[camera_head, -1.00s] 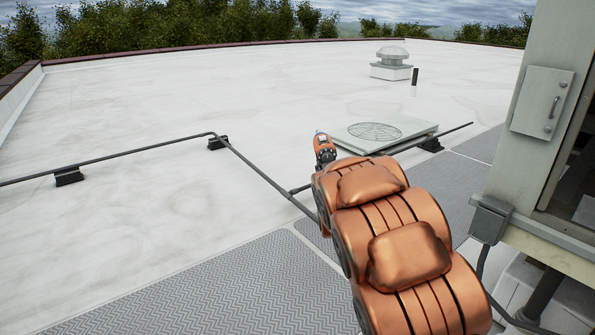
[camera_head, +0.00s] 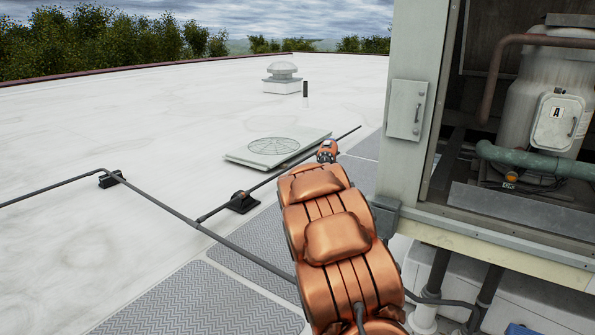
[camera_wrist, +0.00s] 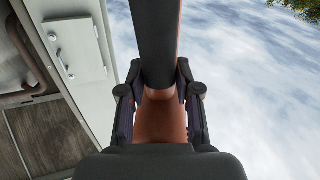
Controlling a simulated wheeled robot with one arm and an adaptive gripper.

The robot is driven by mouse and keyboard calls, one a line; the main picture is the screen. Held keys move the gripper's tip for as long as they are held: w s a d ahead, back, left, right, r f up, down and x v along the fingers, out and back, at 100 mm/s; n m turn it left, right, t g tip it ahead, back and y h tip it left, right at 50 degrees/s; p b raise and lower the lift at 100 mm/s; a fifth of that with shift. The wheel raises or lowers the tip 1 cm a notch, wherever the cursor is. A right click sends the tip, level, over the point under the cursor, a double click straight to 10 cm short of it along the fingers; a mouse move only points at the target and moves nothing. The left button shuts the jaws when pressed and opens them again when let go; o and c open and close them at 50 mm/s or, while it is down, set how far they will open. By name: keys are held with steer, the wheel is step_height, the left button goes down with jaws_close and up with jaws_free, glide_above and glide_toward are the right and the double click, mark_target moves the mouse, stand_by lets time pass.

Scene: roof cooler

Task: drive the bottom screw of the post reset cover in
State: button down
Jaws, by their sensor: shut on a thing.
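The post reset cover (camera_head: 407,108) is a pale grey plate on the post (camera_head: 410,45) at the right of the head view. It has a small upright fitting near its right edge and a small round spot low down, perhaps the bottom screw (camera_head: 416,131). The cover also shows at upper left in the wrist view (camera_wrist: 76,49). My gripper (camera_wrist: 160,88) is shut on a dark and orange power tool (camera_wrist: 157,45).
Right of the post, an open cabinet holds a tank (camera_head: 530,90) with a labelled cover and a green pipe (camera_head: 530,160). A conduit (camera_head: 270,181) runs low across the roof. A flat vent (camera_head: 275,148) lies behind it.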

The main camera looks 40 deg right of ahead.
steer(key=s+d+r+m+g+h+p, duration=0.2)
steer(key=s+d+m+g, duration=0.3)
steer(key=s+d, duration=0.9)
steer(key=d+h, duration=0.1)
steer(key=d, duration=0.1)
steer(key=shift+d+g, duration=0.3)
steer(key=shift+d, duration=0.05)
steer(key=shift+w+d, duration=0.1)
steer(key=shift+d, duration=0.1)
steer(key=shift+p+x, duration=1.35)
steer(key=shift+x, duration=1.25)
steer(key=shift+r, duration=0.1)
